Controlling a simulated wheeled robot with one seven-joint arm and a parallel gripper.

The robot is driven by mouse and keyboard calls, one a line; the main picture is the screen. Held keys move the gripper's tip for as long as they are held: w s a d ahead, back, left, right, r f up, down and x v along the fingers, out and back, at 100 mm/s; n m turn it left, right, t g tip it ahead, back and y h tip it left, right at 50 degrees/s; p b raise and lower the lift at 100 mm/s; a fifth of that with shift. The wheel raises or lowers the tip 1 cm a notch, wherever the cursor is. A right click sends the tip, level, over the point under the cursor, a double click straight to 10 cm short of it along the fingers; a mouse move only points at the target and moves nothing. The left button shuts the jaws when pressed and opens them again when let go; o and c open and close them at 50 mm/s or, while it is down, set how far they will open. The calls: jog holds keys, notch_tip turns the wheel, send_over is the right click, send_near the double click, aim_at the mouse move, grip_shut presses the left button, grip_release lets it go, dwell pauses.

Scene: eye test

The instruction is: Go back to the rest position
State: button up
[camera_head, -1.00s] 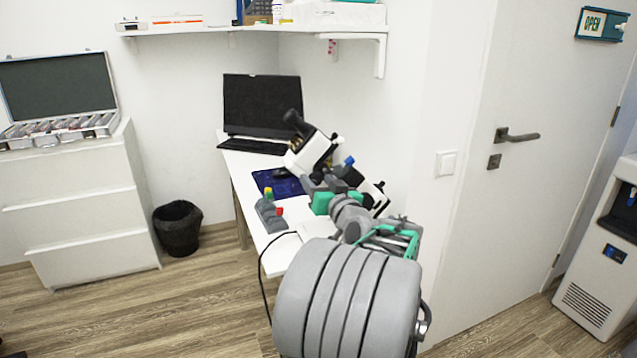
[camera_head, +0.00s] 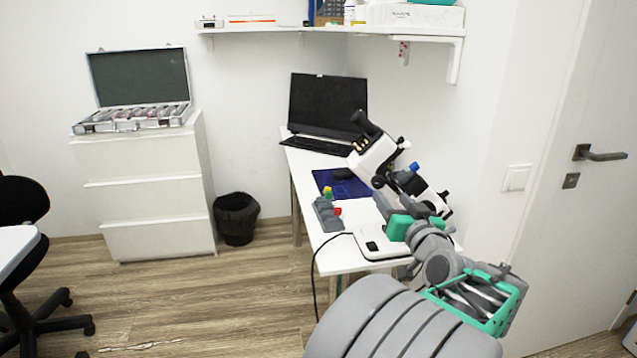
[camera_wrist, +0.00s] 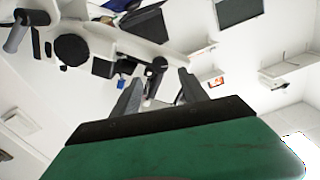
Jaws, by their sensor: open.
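My gripper (camera_wrist: 160,88) is open in the wrist view, its two dark fingers apart with nothing held between them. In the head view my arm reaches from the bottom right toward the table (camera_head: 310,165), and its green wrist part is in front of the lower part of the white microscope (camera_head: 375,155). The fingertips are hard to make out there. The microscope stands upright on the table, its base (camera_head: 380,247) partly covered by my arm. It also shows in the wrist view (camera_wrist: 95,40), beyond the fingers. Whether they touch, I cannot tell.
A grey rack (camera_head: 327,215) with coloured caps stands left of the microscope, near a blue mat (camera_head: 335,182) and a laptop (camera_head: 327,105). A black bin (camera_head: 237,218), a drawer unit (camera_head: 155,190) and a chair (camera_head: 20,200) stand left. The floor between is clear.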

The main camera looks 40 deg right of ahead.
jog(key=w+a+f+n+g+y+p, duration=0.15)
jog(key=w+a+n+y+p, duration=0.35)
jog(key=a, duration=0.6)
jog(key=w+a+f+g+y+p, duration=0.1)
jog(key=w+a+g+y+p, duration=0.25)
jog(key=w+a, duration=0.65)
jog(key=s+a+n+g+p, duration=0.1)
jog(key=s+a+g+p, duration=0.2)
jog(key=s+a, duration=0.4)
jog(key=s+a+n+g+p, duration=0.2)
jog(key=s+a, duration=0.6)
jog(key=a, duration=0.8)
jog(key=g+p, duration=0.2)
jog(key=p, duration=0.1)
jog(key=shift+s+f+n+y+p, duration=0.25)
jog(key=shift+n+y+p, duration=0.05)
jog(key=shift+y, duration=0.05)
